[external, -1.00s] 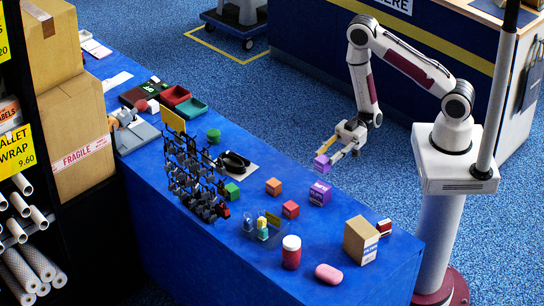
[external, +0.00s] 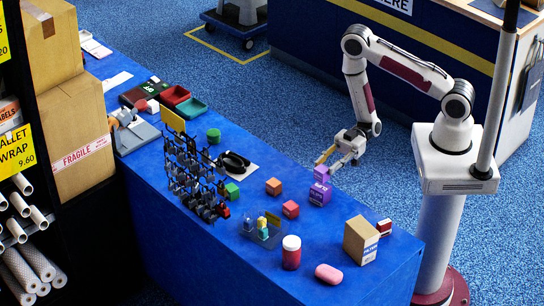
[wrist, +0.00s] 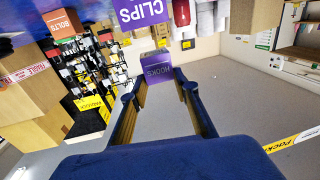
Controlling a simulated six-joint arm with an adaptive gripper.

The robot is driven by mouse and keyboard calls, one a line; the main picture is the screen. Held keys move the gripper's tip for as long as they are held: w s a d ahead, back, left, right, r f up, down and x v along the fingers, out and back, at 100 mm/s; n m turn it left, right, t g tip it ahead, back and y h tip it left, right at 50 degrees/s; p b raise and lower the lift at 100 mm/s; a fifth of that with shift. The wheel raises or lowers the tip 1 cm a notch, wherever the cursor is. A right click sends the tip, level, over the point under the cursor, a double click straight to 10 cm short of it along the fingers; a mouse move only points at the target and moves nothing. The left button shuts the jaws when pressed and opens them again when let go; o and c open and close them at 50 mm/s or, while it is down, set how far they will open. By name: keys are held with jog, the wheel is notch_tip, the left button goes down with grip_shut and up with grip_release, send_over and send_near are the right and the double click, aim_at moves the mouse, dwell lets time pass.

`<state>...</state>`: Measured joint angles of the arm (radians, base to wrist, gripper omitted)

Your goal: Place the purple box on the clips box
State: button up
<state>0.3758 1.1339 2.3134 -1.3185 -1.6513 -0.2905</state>
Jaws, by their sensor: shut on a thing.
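The small purple box (external: 321,173), marked HOOKS in the wrist view (wrist: 157,72), sits between the fingertips of my gripper (external: 327,166). My gripper is shut on it, with one finger on each side in the wrist view. The larger purple clips box (external: 320,194) stands on the blue table near its far edge. Its CLIPS label shows at the top of the wrist view (wrist: 141,12). In the external view the small box is directly over the clips box, seemingly upright. I cannot tell whether the two touch.
A red box (external: 290,209) and an orange box (external: 273,186) stand left of the clips box. A brown carton (external: 361,240), a red jar (external: 291,252) and a pink soap-like piece (external: 328,273) are nearer the front. A dark rack (external: 190,178) stands farther left.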

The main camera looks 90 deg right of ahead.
aim_at(327, 173)
jog(key=shift+f, duration=1.6)
jog(key=shift+f, duration=0.15)
jog(key=o, duration=1.2)
jog(key=shift+c, duration=0.2)
jog(key=shift+d, duration=0.1)
jog(key=v, duration=1.1)
jog(key=shift+s+d, duration=0.25)
jog(key=shift+d, duration=0.05)
